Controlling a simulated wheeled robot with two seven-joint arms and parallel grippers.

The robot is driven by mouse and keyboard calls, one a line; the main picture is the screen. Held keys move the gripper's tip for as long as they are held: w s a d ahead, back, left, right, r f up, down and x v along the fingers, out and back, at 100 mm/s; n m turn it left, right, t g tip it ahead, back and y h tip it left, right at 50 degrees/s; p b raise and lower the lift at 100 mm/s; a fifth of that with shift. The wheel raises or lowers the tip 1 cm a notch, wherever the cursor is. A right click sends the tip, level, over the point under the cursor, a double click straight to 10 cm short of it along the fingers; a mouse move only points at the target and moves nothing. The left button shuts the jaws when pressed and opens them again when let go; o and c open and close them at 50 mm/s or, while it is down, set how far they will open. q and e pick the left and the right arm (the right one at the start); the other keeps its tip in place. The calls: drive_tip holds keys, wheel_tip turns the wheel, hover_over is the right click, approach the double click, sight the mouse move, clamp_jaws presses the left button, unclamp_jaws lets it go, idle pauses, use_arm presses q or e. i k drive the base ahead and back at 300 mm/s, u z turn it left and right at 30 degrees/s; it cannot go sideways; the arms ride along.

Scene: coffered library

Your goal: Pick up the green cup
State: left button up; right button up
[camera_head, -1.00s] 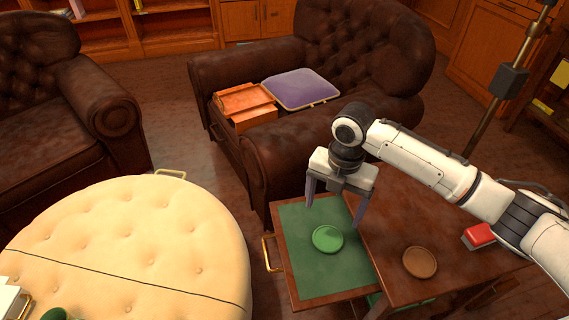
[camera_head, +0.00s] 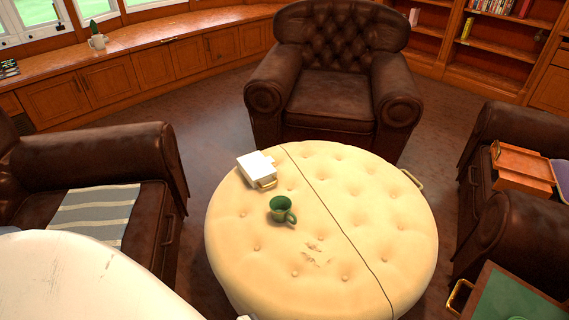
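The green cup (camera_head: 281,210) stands upright on the round cream tufted ottoman (camera_head: 390,215), left of its middle. Its handle points toward the lower right. Nothing touches the cup. Neither of my grippers shows in the head view now.
A white box-like object with a brass handle (camera_head: 256,169) lies on the ottoman behind the cup. A dark seam or cord crosses the ottoman. Leather armchairs (camera_head: 335,85) stand behind and at both sides. A green-topped table (camera_head: 510,298) is at lower right. A white curved surface fills the lower left.

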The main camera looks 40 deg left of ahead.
sight(280, 206)
drive_tip(key=u, duration=2.45)
drive_tip(key=k, duration=0.75)
drive_tip(key=z, duration=1)
drive_tip(key=i, duration=1)
